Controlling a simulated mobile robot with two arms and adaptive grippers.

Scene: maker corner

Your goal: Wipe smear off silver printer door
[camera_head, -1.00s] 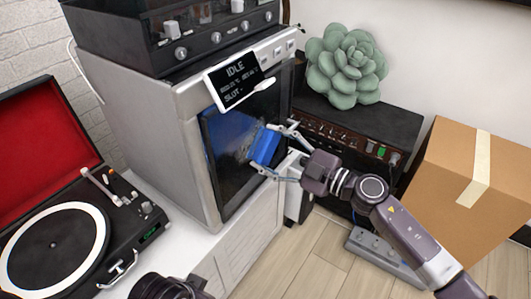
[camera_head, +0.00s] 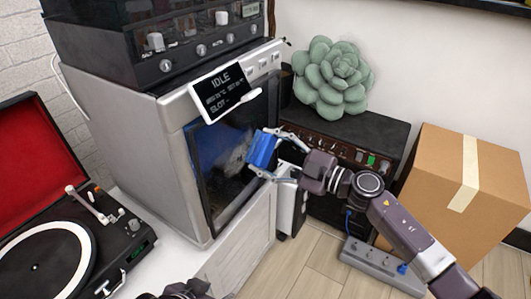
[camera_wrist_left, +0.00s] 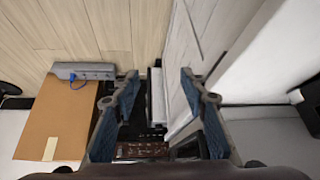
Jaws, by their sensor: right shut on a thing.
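The silver printer (camera_head: 150,150) stands on a white cabinet with its dark glass door (camera_head: 222,205) facing right. The door shows a blue sheen and a paler, cloudy patch near the blue block; I cannot tell which part is smear and which is reflection. My right gripper (camera_head: 262,153) is shut on a blue block (camera_head: 262,148), held beside the door's right part; whether it touches the glass is unclear. My left gripper (camera_wrist_left: 158,108) is open and empty in the left wrist view, its blue-padded fingers apart. Only part of my left arm shows at the bottom of the head view.
A turntable (camera_head: 50,255) with a red-lined lid sits at left. A black amplifier (camera_head: 345,140) carries a green succulent (camera_head: 332,75). A cardboard box (camera_head: 465,190) and a power strip (camera_head: 375,265) are on the right. An audio unit (camera_head: 155,40) rests on the printer.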

